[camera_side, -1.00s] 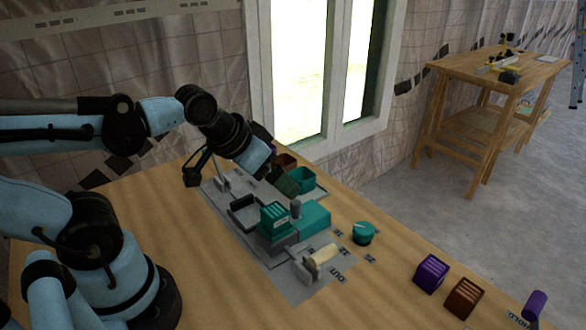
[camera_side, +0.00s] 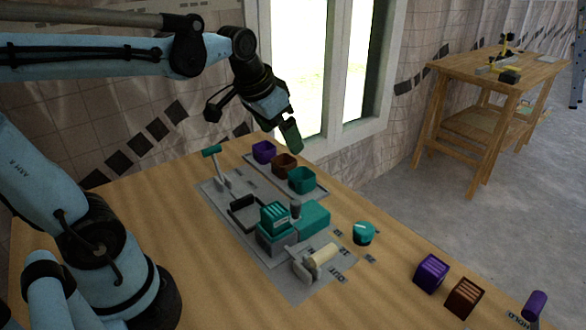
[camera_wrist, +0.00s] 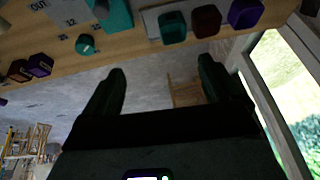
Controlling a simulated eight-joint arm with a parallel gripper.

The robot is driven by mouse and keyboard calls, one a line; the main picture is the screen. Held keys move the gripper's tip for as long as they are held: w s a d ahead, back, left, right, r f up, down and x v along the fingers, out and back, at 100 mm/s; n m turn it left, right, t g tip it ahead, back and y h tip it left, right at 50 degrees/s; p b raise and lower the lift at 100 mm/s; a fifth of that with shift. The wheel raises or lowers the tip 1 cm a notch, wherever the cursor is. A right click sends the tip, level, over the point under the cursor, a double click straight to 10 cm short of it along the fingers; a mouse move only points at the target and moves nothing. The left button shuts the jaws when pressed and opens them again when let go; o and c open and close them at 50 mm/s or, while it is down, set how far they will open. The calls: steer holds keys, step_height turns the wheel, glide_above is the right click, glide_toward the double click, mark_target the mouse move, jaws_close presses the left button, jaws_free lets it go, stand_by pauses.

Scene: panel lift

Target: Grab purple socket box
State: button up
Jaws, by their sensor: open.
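A purple open-topped box (camera_side: 264,152) stands at the far end of a row of three on a grey strip at the back of the table. It shows at the top right of the wrist view (camera_wrist: 245,13). A second purple box (camera_side: 431,273), with a ribbed face, stands at the front right; it also shows at the left of the wrist view (camera_wrist: 40,65). I cannot tell which of the two is the socket box. My gripper (camera_side: 291,136) is open and empty, raised near the back row, with dark green fingers. The wrist view shows its spread fingers (camera_wrist: 163,75) with nothing between them.
A brown box (camera_side: 284,166) and a teal box (camera_side: 301,180) complete the back row. A teal knob (camera_side: 363,233), brown ribbed box (camera_side: 465,297) and purple cylinder (camera_side: 534,306) are to the right.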

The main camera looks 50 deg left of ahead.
steer(key=w+a+g, duration=0.3)
steer(key=w+a, duration=0.4)
steer(key=a, duration=0.3)
steer(key=g, duration=0.2)
glide_above(263, 144)
steer(key=s+d, duration=0.2)
step_height(263, 144, down, 5)
steer(key=shift+h, duration=0.4)
steer(key=f, duration=1.1)
steer(key=shift+w+d+f, duration=0.2)
steer(key=shift+d+f, duration=0.05)
steer(key=c, duration=1.1)
steer(key=shift+o, duration=0.2)
steer(key=shift+r, duration=0.15)
